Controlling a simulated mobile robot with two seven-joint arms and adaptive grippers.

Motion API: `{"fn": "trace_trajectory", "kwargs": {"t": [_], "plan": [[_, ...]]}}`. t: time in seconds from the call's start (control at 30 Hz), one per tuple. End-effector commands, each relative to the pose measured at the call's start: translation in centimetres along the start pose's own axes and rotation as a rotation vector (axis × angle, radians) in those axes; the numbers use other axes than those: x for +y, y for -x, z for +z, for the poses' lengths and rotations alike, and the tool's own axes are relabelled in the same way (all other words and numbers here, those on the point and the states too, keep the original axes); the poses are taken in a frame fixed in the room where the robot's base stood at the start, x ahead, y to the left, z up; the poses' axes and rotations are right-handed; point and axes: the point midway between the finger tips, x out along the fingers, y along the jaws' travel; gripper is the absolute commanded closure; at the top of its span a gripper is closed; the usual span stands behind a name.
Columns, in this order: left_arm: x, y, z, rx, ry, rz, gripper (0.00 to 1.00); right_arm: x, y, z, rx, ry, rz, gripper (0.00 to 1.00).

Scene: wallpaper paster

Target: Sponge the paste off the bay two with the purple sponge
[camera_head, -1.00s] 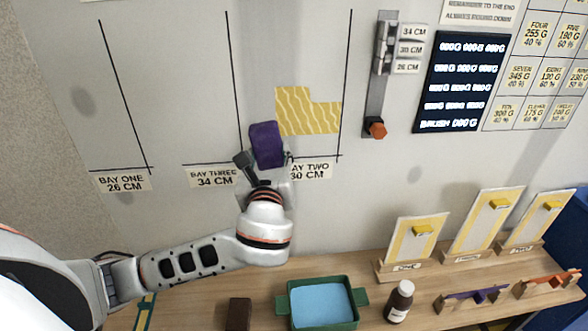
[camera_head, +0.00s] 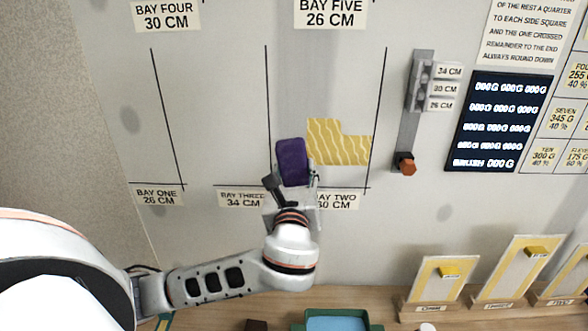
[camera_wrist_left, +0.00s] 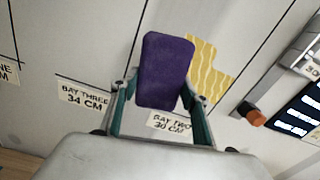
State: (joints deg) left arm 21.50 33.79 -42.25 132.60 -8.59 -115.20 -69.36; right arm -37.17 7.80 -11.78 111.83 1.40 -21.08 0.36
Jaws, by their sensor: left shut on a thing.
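My left gripper (camera_head: 292,190) is shut on the purple sponge (camera_head: 293,161) and holds it upright in front of the wall, at the lower left part of bay two. The sponge also fills the middle of the left wrist view (camera_wrist_left: 165,71). A yellow patch with wavy lines (camera_head: 335,145) is on the wall in bay two, just right of the sponge; the sponge overlaps its left edge in the picture. I cannot tell whether the sponge touches the wall. The bay two label (camera_head: 343,200) is partly hidden by the gripper. My right gripper is not in view.
A slide gauge with an orange knob (camera_head: 405,164) hangs on the wall right of bay two. A dark board (camera_head: 500,120) is further right. Below, a wooden bench (camera_head: 215,305) holds a green tray (camera_head: 370,320) and several upright sample boards (camera_head: 440,285).

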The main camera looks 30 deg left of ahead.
Motion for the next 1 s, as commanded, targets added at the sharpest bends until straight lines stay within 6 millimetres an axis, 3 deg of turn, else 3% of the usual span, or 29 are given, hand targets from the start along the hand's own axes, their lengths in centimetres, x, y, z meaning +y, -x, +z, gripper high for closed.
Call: {"fn": "trace_trajectory", "kwargs": {"t": [0.2,0.5,1.0], "plan": [[0.0,-2.6,0.1,-0.001,-0.001,0.001,0.77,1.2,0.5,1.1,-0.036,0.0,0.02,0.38],[0.0,-5.2,0.0,0.0,0.0,0.001,0.77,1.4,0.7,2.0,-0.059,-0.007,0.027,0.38],[0.0,-5.7,-0.1,0.0,0.0,0.0,0.77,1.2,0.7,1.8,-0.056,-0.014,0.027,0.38]]}}
